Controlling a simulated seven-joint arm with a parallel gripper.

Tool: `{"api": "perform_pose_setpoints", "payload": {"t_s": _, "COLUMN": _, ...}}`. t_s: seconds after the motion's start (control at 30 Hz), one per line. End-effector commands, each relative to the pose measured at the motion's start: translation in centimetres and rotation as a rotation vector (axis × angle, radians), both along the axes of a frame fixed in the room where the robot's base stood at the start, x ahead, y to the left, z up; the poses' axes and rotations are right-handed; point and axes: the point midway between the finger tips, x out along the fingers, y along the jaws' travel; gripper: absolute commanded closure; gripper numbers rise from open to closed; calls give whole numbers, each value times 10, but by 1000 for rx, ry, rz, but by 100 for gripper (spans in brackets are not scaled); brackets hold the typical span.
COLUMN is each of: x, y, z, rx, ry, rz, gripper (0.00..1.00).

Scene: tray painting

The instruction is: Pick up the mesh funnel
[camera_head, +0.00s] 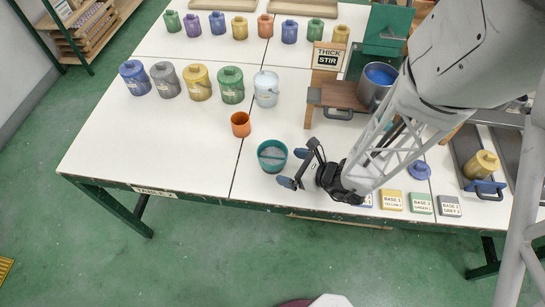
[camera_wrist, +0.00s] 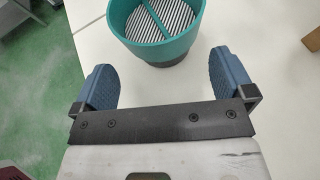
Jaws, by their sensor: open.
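The mesh funnel (camera_head: 272,156) is a teal round cup with a grey striped mesh inside and a bar across it. It stands on the white table near the front edge in the head view. In the wrist view the funnel (camera_wrist: 156,28) is at the top, just beyond the fingertips, its upper rim cut off by the frame. My gripper (camera_head: 298,167) is open and empty, to the right of the funnel in the head view. Its two blue finger pads (camera_wrist: 160,75) are apart, with the funnel ahead of the gap and not between them.
An orange cup (camera_head: 240,124) stands behind the funnel. A row of lidded cans and a pale bucket (camera_head: 266,88) stand further back. A wooden stand with a metal pot (camera_head: 375,86) is at the right. Labelled tiles (camera_head: 391,201) lie along the front edge. Table left of the funnel is clear.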

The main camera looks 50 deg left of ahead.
Motion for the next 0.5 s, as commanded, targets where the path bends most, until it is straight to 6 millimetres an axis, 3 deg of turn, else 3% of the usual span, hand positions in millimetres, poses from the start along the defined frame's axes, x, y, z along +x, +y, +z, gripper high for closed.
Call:
{"api": "perform_pose_setpoints", "payload": {"t_s": 0.27, "x": -3, "y": 7, "z": -4, "rx": -1, "ry": 0, "rz": 2, "gripper": 0}}
{"api": "perform_pose_setpoints", "payload": {"t_s": 0.5, "x": -10, "y": 26, "z": -13, "rx": -1, "ry": 0, "rz": 3, "gripper": 0}}
